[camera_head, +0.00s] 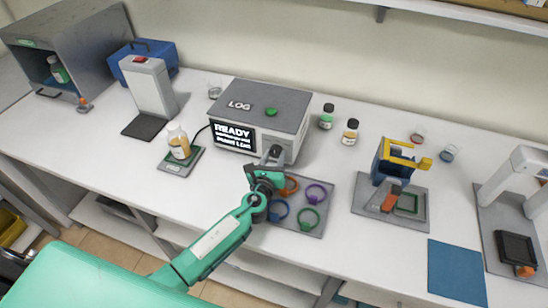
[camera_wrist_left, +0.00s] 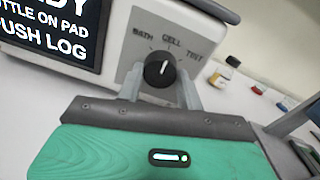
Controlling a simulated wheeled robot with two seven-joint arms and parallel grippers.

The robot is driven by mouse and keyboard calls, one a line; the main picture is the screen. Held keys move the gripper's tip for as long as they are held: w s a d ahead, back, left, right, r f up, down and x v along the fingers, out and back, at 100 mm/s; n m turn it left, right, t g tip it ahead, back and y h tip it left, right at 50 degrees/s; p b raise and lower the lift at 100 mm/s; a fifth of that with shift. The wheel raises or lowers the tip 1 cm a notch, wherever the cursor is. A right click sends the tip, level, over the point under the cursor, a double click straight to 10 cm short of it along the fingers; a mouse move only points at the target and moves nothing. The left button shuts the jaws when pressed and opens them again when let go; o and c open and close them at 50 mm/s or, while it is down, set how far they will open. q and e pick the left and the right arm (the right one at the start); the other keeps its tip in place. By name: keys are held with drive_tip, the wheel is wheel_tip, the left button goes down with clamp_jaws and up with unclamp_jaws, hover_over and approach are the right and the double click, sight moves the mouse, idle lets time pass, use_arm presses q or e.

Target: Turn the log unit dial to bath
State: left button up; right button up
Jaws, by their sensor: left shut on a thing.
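The log unit (camera_head: 285,100) is a grey box with a lit screen reading READY and a green button on top. Its black dial (camera_wrist_left: 159,70) shows in the left wrist view below the labels BATH, CELL and TEST. The dial's white mark points up, roughly toward CELL. My left gripper (camera_head: 272,160) reaches the lower right of the unit's front. In the left wrist view its two fingers (camera_wrist_left: 159,88) stand on either side of the dial, shut on it. My right gripper is not in view.
A mat with coloured rings (camera_head: 316,193) lies just right of my left gripper. A bottle (camera_head: 179,142) stands on a pad left of the unit. Small bottles (camera_head: 326,117) stand behind right. A blue and yellow device (camera_head: 393,160) is farther right.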

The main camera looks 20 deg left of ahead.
use_arm(q)
drive_tip(key=shift+n, duration=0.3)
drive_tip(key=shift+n+b, duration=0.3)
drive_tip(key=n+b, duration=0.1)
drive_tip(key=n, duration=0.2)
drive_tip(key=shift+d, duration=0.1)
drive_tip(key=n+b, duration=0.1)
drive_tip(key=n, duration=0.4)
drive_tip(key=shift+r+b, duration=0.1)
drive_tip(key=shift+b, duration=0.25)
drive_tip(key=shift+n, duration=0.3)
drive_tip(key=o, duration=1)
